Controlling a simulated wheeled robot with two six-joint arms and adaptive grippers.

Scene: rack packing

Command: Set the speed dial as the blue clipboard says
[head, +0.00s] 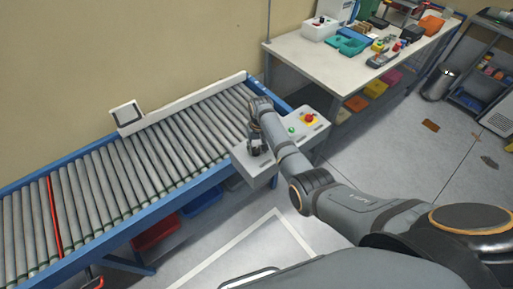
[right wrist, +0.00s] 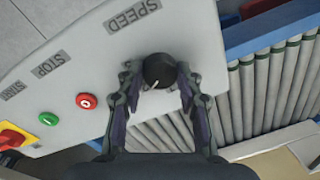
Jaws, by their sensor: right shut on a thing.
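The speed dial (right wrist: 158,70) is a round black knob with a white pointer line, on a light grey control panel (right wrist: 75,60) below the label SPEED (right wrist: 133,17). The pointer faces down and slightly left in the right wrist view. My right gripper (right wrist: 158,80) is shut on the dial, one finger on each side. In the head view my right gripper (head: 257,146) is at the left part of the control box (head: 258,167), and the dial is hidden there. I cannot make out a blue clipboard. My left gripper is not in view.
A green button (right wrist: 48,118), a red button (right wrist: 86,101) and a red-and-yellow emergency stop (head: 310,119) share the panel. A roller conveyor (head: 130,170) runs beside it. A white table (head: 350,75) with trays and small items stands behind.

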